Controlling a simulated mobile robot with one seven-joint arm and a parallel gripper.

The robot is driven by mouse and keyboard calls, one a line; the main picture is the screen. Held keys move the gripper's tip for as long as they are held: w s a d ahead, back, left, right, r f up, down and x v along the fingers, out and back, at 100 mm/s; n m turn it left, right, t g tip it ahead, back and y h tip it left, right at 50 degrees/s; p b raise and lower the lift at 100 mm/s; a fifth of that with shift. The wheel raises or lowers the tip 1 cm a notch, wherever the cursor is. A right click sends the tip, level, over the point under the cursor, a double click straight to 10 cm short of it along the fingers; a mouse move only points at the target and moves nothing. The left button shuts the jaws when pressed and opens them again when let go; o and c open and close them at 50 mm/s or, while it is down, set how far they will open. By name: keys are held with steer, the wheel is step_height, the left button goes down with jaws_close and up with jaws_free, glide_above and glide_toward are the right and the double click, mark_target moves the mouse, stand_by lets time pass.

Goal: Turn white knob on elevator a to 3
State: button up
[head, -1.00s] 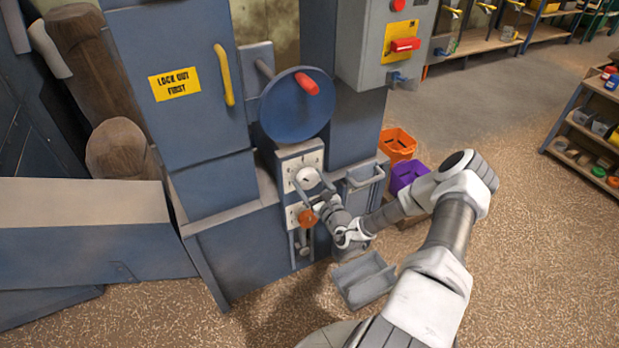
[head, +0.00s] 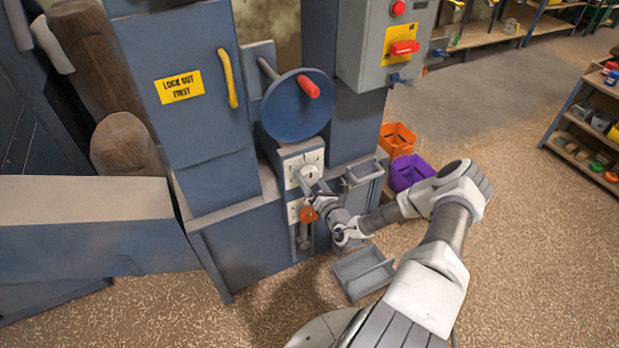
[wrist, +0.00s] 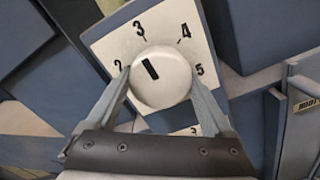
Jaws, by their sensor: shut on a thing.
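The white knob (wrist: 165,92) sits on a white dial plate (wrist: 110,45) marked 2, 3, 4 and 5 in the wrist view. The knob's black pointer bar tilts up and left, roughly toward the 3. My gripper (wrist: 160,80) is shut on the white knob, one finger on each side of it. In the head view my gripper (head: 311,187) reaches the knob (head: 308,173) from the lower right and partly covers it. The dial is on the front of the blue elevator (head: 240,240), below a blue handwheel.
The blue handwheel (head: 292,105) with a red handle is just above the dial. An orange knob (head: 308,214) on a lower plate sits close below my gripper. A grey tray (head: 362,275) is on the floor. Orange (head: 397,138) and purple (head: 408,172) bins stand behind my arm.

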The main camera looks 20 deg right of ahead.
stand_by(0.3)
steer(key=o, duration=1.1)
